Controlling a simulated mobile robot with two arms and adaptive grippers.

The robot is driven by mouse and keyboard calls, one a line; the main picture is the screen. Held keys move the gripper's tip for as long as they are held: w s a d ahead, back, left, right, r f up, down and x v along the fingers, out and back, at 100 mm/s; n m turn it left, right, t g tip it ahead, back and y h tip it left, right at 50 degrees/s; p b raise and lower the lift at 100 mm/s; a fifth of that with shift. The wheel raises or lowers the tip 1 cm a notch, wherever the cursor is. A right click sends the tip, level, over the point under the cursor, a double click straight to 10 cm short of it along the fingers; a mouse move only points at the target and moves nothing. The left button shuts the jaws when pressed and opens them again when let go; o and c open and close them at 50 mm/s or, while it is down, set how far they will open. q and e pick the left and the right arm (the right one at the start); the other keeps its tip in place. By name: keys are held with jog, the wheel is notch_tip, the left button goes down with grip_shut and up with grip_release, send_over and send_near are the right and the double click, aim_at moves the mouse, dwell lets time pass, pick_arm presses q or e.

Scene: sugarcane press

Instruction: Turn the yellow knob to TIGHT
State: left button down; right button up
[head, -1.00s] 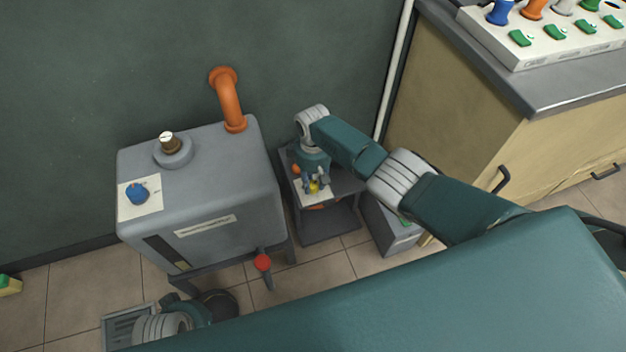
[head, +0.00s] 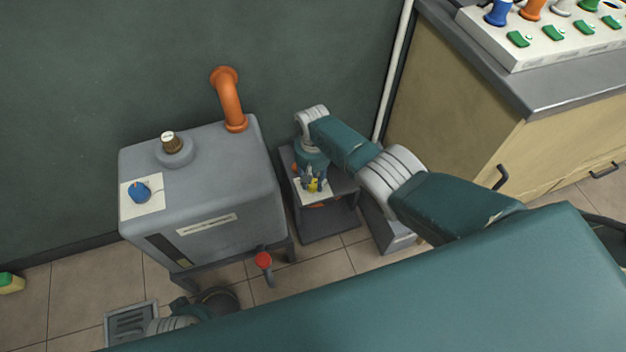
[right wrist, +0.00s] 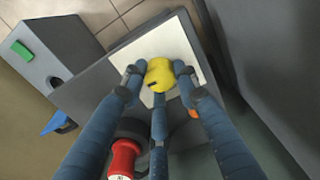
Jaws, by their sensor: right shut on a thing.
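The yellow knob (right wrist: 160,75) sits on a white plate (right wrist: 178,42) on top of a small dark grey stand. In the right wrist view it has a short dark mark on its lower left. My right gripper (right wrist: 158,80) has its blue fingers around the knob, touching its sides. In the head view the right gripper (head: 314,184) hides most of the knob, and a little yellow (head: 314,186) shows between the fingers. No TIGHT lettering can be read on the plate. My left arm shows at the bottom left of the head view, but its fingers do not show.
A grey tank (head: 230,190) with a blue knob (head: 139,192), an orange pipe (head: 229,100) and a red-handled valve (head: 263,261) stands just left of the stand. A red part (right wrist: 124,158) shows near the gripper. A cabinet (head: 455,120) stands on the right.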

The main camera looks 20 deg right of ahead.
aim_at(313, 183)
dwell(0.3)
jog(key=o, duration=1.2)
jog(key=shift+c, duration=0.2)
jog(key=shift+w+r, duration=0.1)
jog(key=shift+r, duration=0.7)
pick_arm(q)
jog(key=shift+w, duration=0.1)
pick_arm(e)
notch_tip(313, 183, up, 10)
jog(key=shift+r, duration=0.25)
